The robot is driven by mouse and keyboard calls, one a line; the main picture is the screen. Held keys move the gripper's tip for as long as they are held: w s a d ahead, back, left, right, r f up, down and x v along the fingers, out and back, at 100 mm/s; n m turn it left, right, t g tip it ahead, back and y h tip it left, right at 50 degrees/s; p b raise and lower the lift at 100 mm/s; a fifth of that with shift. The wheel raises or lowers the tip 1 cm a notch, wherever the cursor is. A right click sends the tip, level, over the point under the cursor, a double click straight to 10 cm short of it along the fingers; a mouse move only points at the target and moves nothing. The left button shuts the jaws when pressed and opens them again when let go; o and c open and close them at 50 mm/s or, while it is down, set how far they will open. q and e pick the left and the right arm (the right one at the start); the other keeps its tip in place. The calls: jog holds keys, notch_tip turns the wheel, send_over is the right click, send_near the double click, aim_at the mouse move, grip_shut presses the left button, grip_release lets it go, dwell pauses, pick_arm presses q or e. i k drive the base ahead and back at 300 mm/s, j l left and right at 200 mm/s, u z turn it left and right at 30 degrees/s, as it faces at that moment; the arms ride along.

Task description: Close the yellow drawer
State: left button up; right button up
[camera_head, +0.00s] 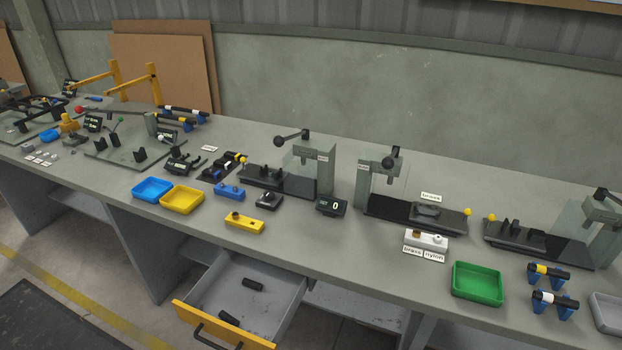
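The yellow drawer (222,325) is pulled open under the workbench, at the lower middle left of the head view. Its front panel is yellow with a black bar handle (207,338). Its grey inside (272,276) shows, with two dark cylindrical pieces lying in it, one near the back (253,284) and one near the front (229,318). The lower edge of the front is close to the picture's bottom edge. Neither of my grippers shows in this view.
The grey workbench (330,232) runs above the drawer, carrying a blue tray (152,189), a yellow tray (182,199), a green tray (477,283) and several press fixtures. Open shelf space (352,305) lies right of the drawer. Bare floor (160,318) shows to its left.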

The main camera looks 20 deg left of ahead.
aim_at(264, 316)
jog(key=u, duration=1.3)
